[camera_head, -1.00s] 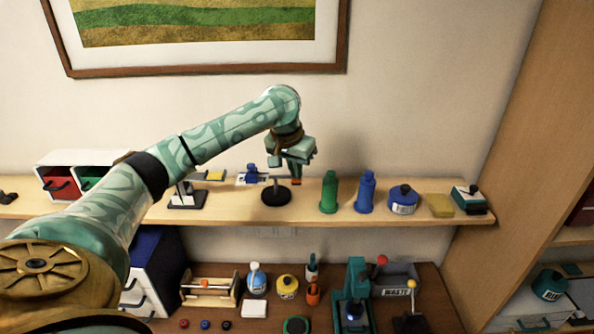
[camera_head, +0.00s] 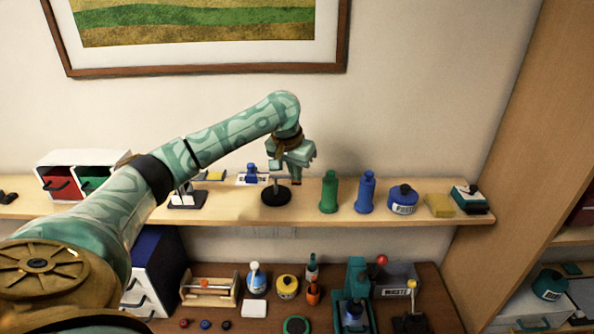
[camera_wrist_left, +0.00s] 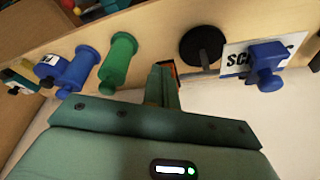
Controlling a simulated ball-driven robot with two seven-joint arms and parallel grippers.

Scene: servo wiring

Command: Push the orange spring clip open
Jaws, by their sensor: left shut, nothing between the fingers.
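My left gripper (camera_head: 296,177) reaches down over the shelf, just right of a black round stand with a thin post (camera_head: 276,195). Its fingers are together and empty; the closed fingers also show in the left wrist view (camera_wrist_left: 163,78). The orange spring clip (camera_wrist_left: 174,67) shows only as a small orange edge beside the fingertips, near the stand (camera_wrist_left: 203,45). The fingers hide most of it, so I cannot tell whether it is open or whether they touch it. My right gripper is not in view.
A green bottle (camera_head: 329,193) and a blue bottle (camera_head: 365,193) stand on the shelf to the right of my gripper. A blue object on a labelled white card (camera_wrist_left: 266,65) lies beyond the stand. The wall is close behind.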

